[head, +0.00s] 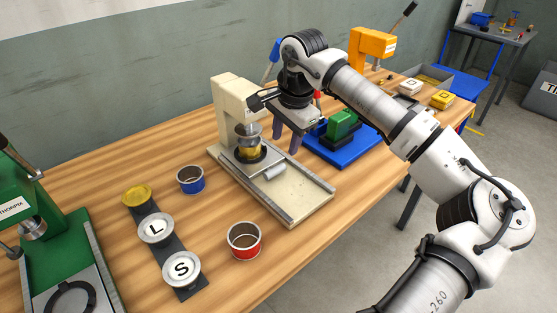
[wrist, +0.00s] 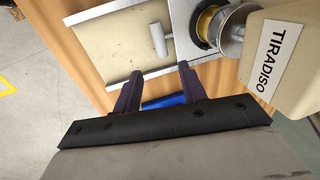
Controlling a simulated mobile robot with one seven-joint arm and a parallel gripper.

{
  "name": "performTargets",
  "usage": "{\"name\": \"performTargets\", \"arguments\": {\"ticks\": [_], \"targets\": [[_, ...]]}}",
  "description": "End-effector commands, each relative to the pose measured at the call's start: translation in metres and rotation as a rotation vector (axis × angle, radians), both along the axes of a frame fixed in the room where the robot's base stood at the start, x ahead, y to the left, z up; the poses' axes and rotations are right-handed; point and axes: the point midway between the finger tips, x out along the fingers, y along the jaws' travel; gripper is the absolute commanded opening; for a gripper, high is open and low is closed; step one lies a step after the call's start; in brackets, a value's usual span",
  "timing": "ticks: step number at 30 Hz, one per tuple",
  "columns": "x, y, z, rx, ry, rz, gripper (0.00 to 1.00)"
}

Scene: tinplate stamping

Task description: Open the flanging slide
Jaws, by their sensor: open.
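The cream flanging press (head: 229,98), labelled TIRADISO in the wrist view (wrist: 277,60), stands mid-table. Its slide (head: 270,160) sits at the back of the railed bed, under the round press head (head: 248,131), with a gold can (head: 250,153) on it. The slide has a grey cylindrical handle (head: 275,172) at its front; the handle also shows in the wrist view (wrist: 160,45). My gripper (head: 286,141) is open and empty, above and to the right of the handle. In the wrist view its fingers (wrist: 159,74) are apart from the handle.
The front of the cream bed (head: 297,200) is bare. A blue can (head: 190,180), a red can (head: 244,241) and a dark strip (head: 168,251) with lids stand to the left. A blue-based green machine (head: 341,124) is close behind my gripper. A green press (head: 52,235) is far left.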

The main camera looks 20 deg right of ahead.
Motion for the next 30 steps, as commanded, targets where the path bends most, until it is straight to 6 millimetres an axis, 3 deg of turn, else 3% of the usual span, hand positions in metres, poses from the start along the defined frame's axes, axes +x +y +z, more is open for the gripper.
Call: {"name": "performTargets", "arguments": {"ticks": [6,13,26,30], "targets": [[0.009,0.005,-0.046,0.004,0.002,0.003,0.41],[0.015,0.007,-0.079,0.003,0.001,0.002,0.41],[0.017,0.007,-0.09,0.001,-0.001,0.001,0.41],[0.017,0.007,-0.09,0.001,-0.001,0.001,0.24]]}}
